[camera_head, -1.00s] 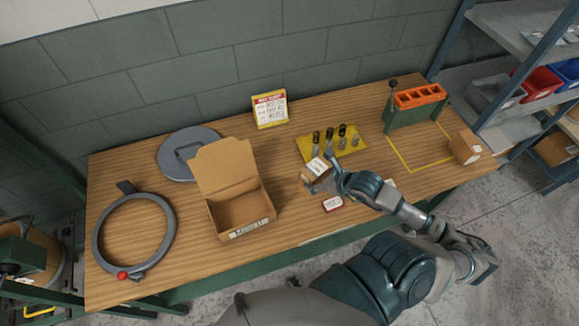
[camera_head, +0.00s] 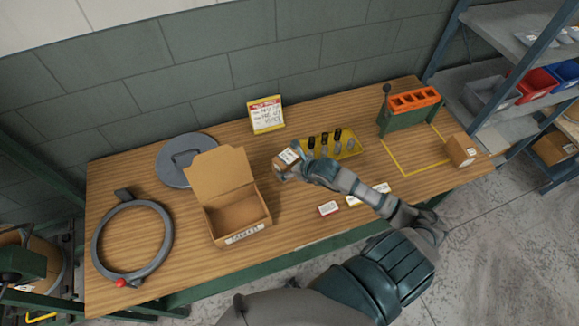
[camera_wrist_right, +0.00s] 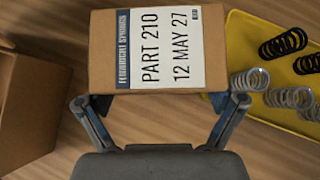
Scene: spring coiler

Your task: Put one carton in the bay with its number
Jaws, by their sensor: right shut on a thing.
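My right gripper (camera_wrist_right: 160,118) is shut on a small brown carton (camera_wrist_right: 107,75). In the right wrist view its white label reads "PART 210, 12 MAY 27". In the head view the held carton (camera_head: 285,160) is between the open cardboard box and the yellow tray; whether it touches the table I cannot tell. Another small carton (camera_head: 461,151) stands at the table's right end, beside a yellow taped outline (camera_head: 395,160). My left gripper is not in view.
The open cardboard box (camera_head: 240,236) stands mid-table. A grey ring (camera_head: 97,245) and a grey disc (camera_head: 165,172) lie to its left. The yellow tray (camera_head: 355,151) holds several springs. A sign (camera_head: 266,116) and an orange-topped green fixture (camera_head: 403,120) stand behind.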

